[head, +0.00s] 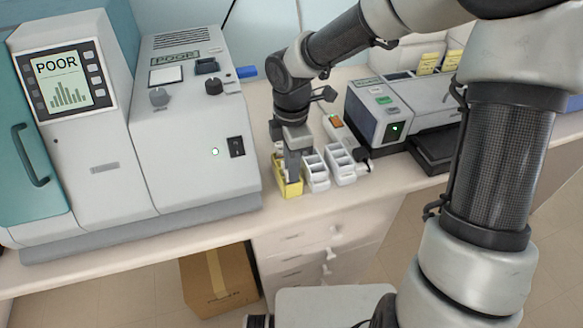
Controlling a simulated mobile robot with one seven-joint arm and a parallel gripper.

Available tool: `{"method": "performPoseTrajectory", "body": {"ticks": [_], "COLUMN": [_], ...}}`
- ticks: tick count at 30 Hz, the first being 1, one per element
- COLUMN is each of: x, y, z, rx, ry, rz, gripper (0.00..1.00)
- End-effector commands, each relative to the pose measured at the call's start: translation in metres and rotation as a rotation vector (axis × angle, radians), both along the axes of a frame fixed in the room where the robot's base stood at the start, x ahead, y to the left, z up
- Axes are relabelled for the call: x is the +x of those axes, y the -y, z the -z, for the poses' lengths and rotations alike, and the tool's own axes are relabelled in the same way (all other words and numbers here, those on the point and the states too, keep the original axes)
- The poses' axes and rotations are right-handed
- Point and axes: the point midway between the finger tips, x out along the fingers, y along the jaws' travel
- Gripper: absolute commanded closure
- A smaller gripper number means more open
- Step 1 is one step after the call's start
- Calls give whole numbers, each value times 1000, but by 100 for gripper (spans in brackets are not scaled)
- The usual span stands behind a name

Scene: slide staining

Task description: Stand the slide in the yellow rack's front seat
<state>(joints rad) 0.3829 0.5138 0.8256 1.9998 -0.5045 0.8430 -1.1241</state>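The yellow rack (291,189) stands near the front edge of the bench, at the left end of a short row of racks. My gripper (293,178) points down right over and into the yellow rack. Its fingers cover much of the rack's inside, so its seats are largely hidden. I cannot make out the slide, and I cannot tell whether the fingers are apart, shut or holding something.
Two white racks (317,174) (342,163) stand close to the right of the yellow one. A large grey machine (190,130) stands left. A grey device (380,112) with a dark tray (432,152) is at right. A cardboard box (217,280) stands on the floor.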

Motion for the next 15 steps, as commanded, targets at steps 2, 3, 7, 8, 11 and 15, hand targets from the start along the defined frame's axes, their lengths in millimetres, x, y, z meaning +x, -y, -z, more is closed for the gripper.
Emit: {"method": "performPoseTrajectory", "body": {"ticks": [2, 3, 7, 8, 11, 15], "x": [1, 2, 1, 2, 1, 1], "y": [0, 0, 1, 0, 0, 0], "z": [-18, -27, -56, -63, -82, -100], "rx": [0, 0, -1, 0, 0, 0], "ry": [4, 6, 4, 6, 4, 2], "rz": [0, 1, 2, 1, 0, 0], "gripper": [85, 85, 85, 85, 85, 85]}}
